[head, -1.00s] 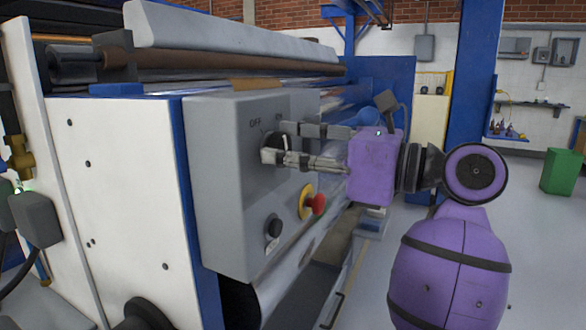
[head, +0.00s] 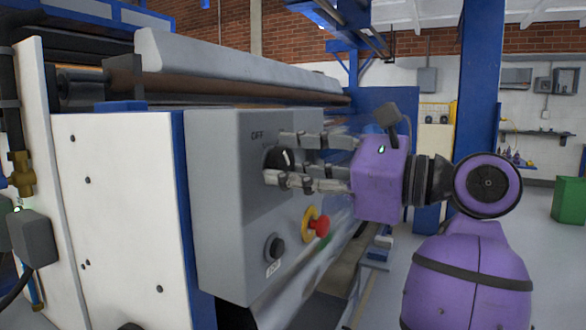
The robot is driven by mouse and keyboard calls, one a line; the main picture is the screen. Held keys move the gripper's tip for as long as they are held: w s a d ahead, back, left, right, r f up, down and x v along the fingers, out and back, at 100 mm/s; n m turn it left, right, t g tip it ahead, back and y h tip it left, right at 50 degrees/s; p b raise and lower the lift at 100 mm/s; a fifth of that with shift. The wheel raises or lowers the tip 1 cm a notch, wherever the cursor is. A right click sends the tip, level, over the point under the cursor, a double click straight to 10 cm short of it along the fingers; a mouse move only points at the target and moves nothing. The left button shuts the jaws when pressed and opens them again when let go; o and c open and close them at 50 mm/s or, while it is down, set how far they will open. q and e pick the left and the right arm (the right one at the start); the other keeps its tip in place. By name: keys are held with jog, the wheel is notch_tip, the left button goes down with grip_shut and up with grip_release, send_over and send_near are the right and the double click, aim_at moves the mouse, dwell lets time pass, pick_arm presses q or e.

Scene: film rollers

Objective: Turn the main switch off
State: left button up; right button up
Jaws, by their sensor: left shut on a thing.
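The main switch (head: 274,158) is a dark round knob with a pale mark, on the front of a grey control box. The label OFF (head: 257,135) shows above it to the left; the ON label is hidden behind my gripper. My left gripper (head: 279,160), with grey fingers and a purple body, reaches in from the right. Its fingers lie above and below the knob and are shut on it. The fingers cover part of the knob, so its exact pointing is hard to tell. My right gripper is not in view.
Below the switch, a red emergency button (head: 320,226) on a yellow ring and a black knob (head: 275,247) stick out from the control box (head: 222,220). A blue post (head: 478,90) stands behind my arm. Open floor lies to the right, with a green bin (head: 569,201).

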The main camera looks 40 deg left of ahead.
pick_arm(q)
jog(key=shift+s+f, duration=0.15)
jog(key=shift+f, duration=0.05)
jog(key=o, duration=1.1)
jog(key=shift+r, duration=0.1)
jog(key=shift+d, duration=0.3)
jog(key=v, duration=1.1)
jog(key=shift+d, duration=0.25)
